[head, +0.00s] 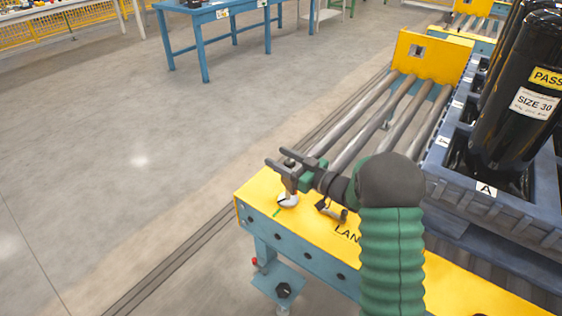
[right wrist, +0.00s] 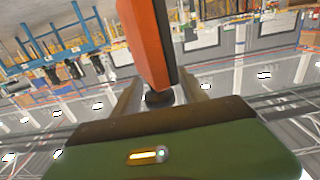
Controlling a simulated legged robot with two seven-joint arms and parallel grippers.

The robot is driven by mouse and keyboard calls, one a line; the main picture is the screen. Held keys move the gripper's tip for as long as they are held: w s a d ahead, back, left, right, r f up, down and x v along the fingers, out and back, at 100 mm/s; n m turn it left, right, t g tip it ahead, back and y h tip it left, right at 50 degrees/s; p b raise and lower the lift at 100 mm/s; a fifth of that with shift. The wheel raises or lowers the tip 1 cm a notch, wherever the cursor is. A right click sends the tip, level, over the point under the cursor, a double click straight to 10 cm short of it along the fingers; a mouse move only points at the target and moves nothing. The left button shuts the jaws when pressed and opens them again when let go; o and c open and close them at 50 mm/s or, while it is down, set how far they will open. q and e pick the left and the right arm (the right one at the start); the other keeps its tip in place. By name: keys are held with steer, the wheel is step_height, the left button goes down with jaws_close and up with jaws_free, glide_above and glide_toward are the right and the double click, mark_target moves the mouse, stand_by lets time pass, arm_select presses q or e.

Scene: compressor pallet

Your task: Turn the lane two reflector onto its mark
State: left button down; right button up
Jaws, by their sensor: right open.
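My right gripper (head: 278,158) reaches over the corner of the yellow lane plate (head: 262,192), its two dark fingers apart. Below it a small grey post rises from a round whitish base (head: 288,201), which looks like the lane two reflector's mount. A short green mark (head: 277,212) lies on the plate beside the base. In the right wrist view an orange-red block with a dark edge (right wrist: 148,45), probably the reflector, stands between the spread fingers (right wrist: 158,97). I cannot tell whether a finger touches it. The lane lettering is partly hidden by my arm. My left gripper is not in view.
A small dark and brown fitting (head: 330,209) sits on the plate right of the base. Rollers (head: 375,120) run back to a yellow end plate (head: 432,56). A blue-grey pallet (head: 458,190) with black compressors (head: 512,115) stands at right. Floor at left is clear.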

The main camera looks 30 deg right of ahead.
steer(key=shift+d, duration=0.1)
steer(key=shift+c, duration=0.3)
jaws_close()
steer(key=n+g+y+p, duration=0.1)
steer(key=y, duration=0.1)
steer(key=n+g+y+p, duration=0.1)
steer(key=n+y+p, duration=0.1)
steer(key=a+n+g+y+p, duration=0.1)
steer(key=g+y, duration=0.1)
steer(key=shift+s+n+p, duration=0.3)
steer(key=shift+n+p, duration=0.05)
steer(key=shift+n, duration=0.05)
steer(key=shift+o, duration=0.3)
jaws_free()
